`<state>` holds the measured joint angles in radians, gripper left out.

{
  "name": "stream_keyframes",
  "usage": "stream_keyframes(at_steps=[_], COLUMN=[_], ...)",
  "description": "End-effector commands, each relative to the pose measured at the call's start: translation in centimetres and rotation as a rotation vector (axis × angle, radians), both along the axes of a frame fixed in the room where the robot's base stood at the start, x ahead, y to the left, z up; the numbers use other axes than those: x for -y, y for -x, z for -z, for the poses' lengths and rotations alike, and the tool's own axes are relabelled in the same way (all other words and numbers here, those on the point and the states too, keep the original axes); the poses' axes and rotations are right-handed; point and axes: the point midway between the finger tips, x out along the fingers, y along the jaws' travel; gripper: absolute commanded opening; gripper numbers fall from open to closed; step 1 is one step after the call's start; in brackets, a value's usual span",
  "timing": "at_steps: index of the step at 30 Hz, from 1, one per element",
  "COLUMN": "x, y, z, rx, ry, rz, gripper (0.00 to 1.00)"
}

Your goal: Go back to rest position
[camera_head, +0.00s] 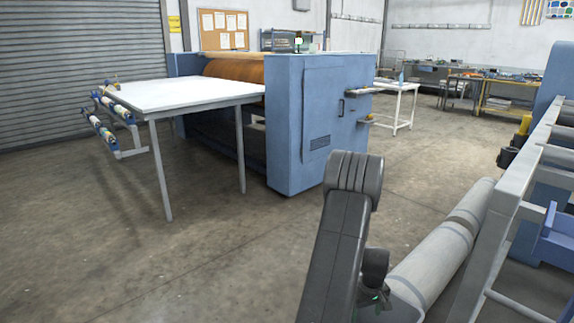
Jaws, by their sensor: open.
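My dark grey arm rises from the bottom edge, right of centre, with its bent joint at the top. A rounded wrist part of mine with a small green light shows low behind it. My gripper's fingers cannot be made out, and nothing held can be seen. The blue calender press (290,130) stands beyond the arm, with an orange-brown roller (237,68) across its opening. A white-topped table (170,95) stands against its left side.
A pale fabric roll (440,255) lies by a grey metal frame (500,230) at right, close to my arm. Thread-like spools (105,125) hang at the table's left end. A small white table (398,100) stands behind the press. Concrete floor at left front is clear.

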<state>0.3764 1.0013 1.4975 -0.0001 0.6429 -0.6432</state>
Motion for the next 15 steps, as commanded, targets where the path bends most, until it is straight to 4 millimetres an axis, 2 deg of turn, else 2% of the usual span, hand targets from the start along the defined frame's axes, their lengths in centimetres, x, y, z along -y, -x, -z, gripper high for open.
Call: stream_keyframes(at_steps=[1,5,6,7,15], x=[0.0,0.0,0.0,0.0,0.0], y=[0.1,0.1,-0.1,-0.1,0.0], z=[1.3,3.7,1.9,1.3,-0.8], rx=[-0.004,-0.002,0.003,0.003,0.001], ry=[-0.002,-0.001,0.001,0.001,0.001], rz=[0.0,0.0,0.0,0.0,0.0], gripper=[0.68,0.68,0.68,0.68,0.68])
